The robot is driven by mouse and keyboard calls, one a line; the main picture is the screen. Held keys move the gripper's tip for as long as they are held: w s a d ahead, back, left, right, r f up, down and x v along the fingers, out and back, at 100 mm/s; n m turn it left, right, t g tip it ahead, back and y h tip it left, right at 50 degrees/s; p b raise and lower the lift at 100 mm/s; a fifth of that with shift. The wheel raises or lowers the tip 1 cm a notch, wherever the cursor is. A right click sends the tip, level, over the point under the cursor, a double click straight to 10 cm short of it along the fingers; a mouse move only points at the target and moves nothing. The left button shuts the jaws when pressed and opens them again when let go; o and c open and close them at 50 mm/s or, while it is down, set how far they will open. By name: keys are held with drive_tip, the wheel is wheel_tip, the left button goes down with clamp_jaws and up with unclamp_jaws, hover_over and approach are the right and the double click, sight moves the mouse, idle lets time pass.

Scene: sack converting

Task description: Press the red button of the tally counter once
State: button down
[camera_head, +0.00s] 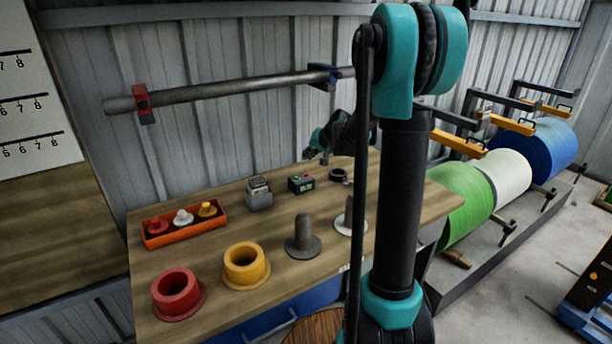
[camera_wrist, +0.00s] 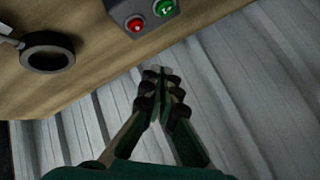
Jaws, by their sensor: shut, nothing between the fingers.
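The tally counter (camera_head: 301,184) is a small dark box with a red and a green button on top, standing on the wooden table toward the back. In the wrist view its grey body (camera_wrist: 122,10) is cut off by the top edge, with the red button (camera_wrist: 136,25) left of the green button (camera_wrist: 165,8). My gripper (camera_head: 309,153) hangs above the back of the table, higher than the counter. In the wrist view my gripper (camera_wrist: 162,72) is shut and empty, its fingertips apart from the buttons and seen against the wall.
A dark ring (camera_head: 338,175) lies right of the counter and a grey holder (camera_head: 259,200) stands left of it. A wall bar (camera_head: 230,92) runs behind.

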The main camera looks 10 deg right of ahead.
sight(308, 175)
drive_tip(key=shift+f, duration=2.35)
drive_tip(key=shift+f, duration=0.1)
drive_tip(key=shift+f, duration=0.3)
drive_tip(key=shift+f, duration=0.4)
drive_tip(key=shift+r, duration=0.1)
idle(0.5)
drive_tip(key=shift+r, duration=0.75)
drive_tip(key=shift+r, duration=2.5)
